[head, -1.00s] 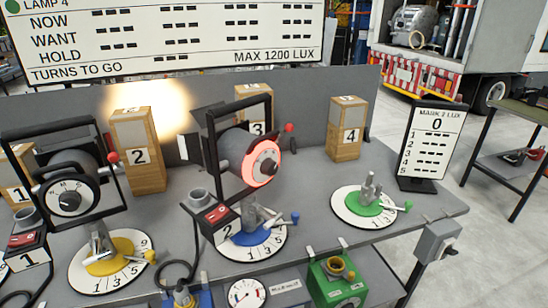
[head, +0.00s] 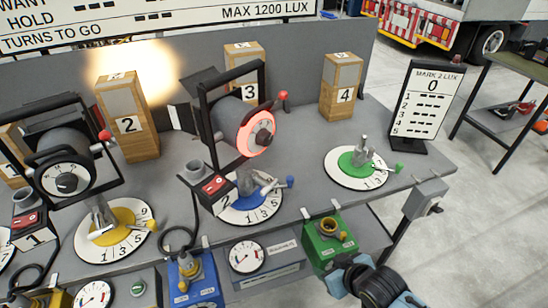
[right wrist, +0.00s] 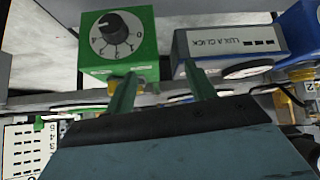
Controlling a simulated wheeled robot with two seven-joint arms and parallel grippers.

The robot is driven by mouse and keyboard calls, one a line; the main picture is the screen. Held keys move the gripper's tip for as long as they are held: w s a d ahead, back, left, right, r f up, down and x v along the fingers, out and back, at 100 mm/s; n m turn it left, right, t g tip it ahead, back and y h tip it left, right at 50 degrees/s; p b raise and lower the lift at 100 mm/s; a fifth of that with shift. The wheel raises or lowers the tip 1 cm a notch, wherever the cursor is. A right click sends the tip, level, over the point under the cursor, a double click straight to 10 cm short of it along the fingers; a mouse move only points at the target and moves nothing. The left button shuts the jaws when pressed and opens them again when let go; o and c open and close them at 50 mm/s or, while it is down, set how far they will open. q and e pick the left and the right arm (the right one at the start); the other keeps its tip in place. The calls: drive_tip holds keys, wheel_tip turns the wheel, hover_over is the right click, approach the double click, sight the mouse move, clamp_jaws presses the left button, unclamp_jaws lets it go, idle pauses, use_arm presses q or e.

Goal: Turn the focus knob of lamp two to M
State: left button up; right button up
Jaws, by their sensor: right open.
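Lamp two (head: 232,118) is a grey cylinder in a black yoke on the grey bench, above the blue disc. Its focus knob (head: 263,134) is a dark knob inside a dial ring glowing red; the letters on the ring are too small to read. My right gripper (head: 338,284) is low at the bottom right of the head view, in front of the bench and well apart from lamp two. In the right wrist view its two fingers (right wrist: 163,84) are spread with nothing between them. Lamp two is not recognisable there. My left gripper is not in view.
Lamp one (head: 66,150) stands to the left. A green box (head: 328,243) and a gauge box (head: 262,262) hang at the bench front near my right gripper. The lux sign (head: 424,100) stands at the right. Wooden blocks (head: 342,88) line the back.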

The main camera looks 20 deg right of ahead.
drive_tip(key=w+r+n+t+y, duration=0.1)
drive_tip(key=w+r+t+y, duration=0.2)
drive_tip(key=r, duration=0.5)
drive_tip(key=w+r+n+t+y, duration=0.1)
drive_tip(key=w+r+t, duration=0.1)
drive_tip(key=w+r, duration=0.45)
drive_tip(key=n+t+y+p, duration=0.1)
drive_tip(key=n+t+y, duration=0.1)
drive_tip(key=y, duration=0.2)
approach(269, 140)
drive_tip(key=p+x, duration=0.1)
drive_tip(key=x, duration=0.7)
drive_tip(key=shift+w+a, duration=0.15)
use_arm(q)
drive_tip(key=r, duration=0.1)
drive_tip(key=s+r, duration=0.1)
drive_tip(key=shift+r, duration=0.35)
use_arm(e)
drive_tip(key=c, duration=1)
use_arm(q)
drive_tip(key=shift+p, duration=0.3)
